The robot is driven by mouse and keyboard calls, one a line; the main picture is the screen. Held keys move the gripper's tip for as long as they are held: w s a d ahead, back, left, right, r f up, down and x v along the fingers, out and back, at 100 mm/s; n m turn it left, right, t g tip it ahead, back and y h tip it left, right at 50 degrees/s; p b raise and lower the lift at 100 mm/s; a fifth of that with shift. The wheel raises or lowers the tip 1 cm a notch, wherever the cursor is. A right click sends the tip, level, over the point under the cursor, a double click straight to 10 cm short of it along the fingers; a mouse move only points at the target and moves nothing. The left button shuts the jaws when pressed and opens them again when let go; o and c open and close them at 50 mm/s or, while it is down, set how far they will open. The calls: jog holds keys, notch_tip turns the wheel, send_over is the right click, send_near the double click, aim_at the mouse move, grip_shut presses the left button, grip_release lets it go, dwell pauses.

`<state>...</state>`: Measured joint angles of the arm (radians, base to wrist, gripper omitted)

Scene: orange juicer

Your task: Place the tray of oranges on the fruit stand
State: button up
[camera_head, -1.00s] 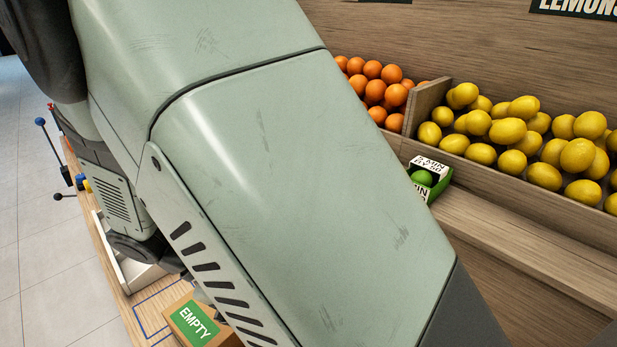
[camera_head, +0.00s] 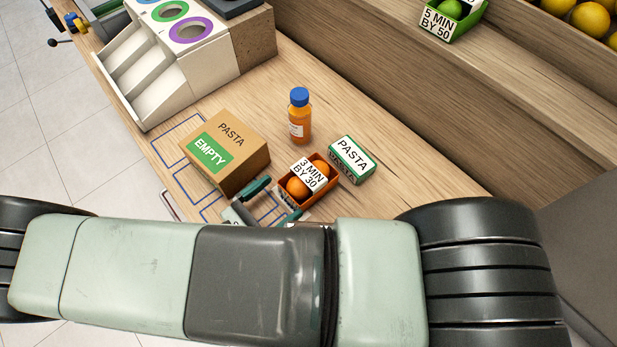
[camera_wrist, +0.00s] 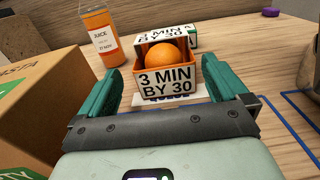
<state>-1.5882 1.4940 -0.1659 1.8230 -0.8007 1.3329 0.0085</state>
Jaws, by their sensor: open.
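The tray of oranges (camera_head: 313,198) is a small orange-brown box with a "3 MIN BY 30" label, standing on the wooden counter. Oranges (camera_head: 297,187) show inside it. The tray also shows in the wrist view (camera_wrist: 166,88), straight ahead between my fingers. My gripper (camera_head: 265,197) is open, with its green fingers on either side of the tray's near end; it also shows in the wrist view (camera_wrist: 172,88). I cannot tell whether the fingers touch the tray. The fruit stand's wooden ledge (camera_head: 440,75) runs along the upper right.
A cardboard "PASTA EMPTY" box (camera_head: 240,140) stands close left of my gripper. A juice bottle (camera_head: 299,118) and a green-white pasta box (camera_head: 352,160) stand just behind the tray. A green "5 MIN BY 50" tray (camera_head: 455,18) sits on the ledge, which is bare to its right.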

aim_at(306, 179)
jog(key=x, duration=0.8)
jog(key=shift+d, duration=0.25)
jog(key=shift+r, duration=0.1)
jog(key=c, duration=1)
notch_tip(306, 179, up, 10)
jog(key=shift+f, duration=0.1)
jog(key=shift+w+r, duration=0.15)
jog(key=shift+r, duration=0.05)
jog(key=w+d+r+g, duration=0.1)
jog(key=w+d+r, duration=0.2)
jog(key=w+r, duration=0.55)
jog(key=w+d+r, duration=0.3)
jog(key=w+r, duration=0.4)
jog(key=r, duration=0.2)
jog(key=w+d+r+m+h, duration=0.1)
jog(key=w+d+r, duration=0.3)
jog(key=d+r, duration=0.4)
jog(key=r+n+t+y, duration=0.1)
jog(key=r+n+y, duration=0.1)
jog(key=r+y, duration=0.1)
jog(key=w+r+n+t+y, duration=0.1)
jog(key=r+n+t+y, duration=0.1)
jog(key=r, duration=0.2)
jog(key=w+r+n+t+y, duration=0.1)
jog(key=r+n+t+y, duration=0.1)
jog(key=r+y, duration=0.1)
jog(key=shift+r+n+y, duration=0.3)
jog(key=shift+r, duration=0.05)
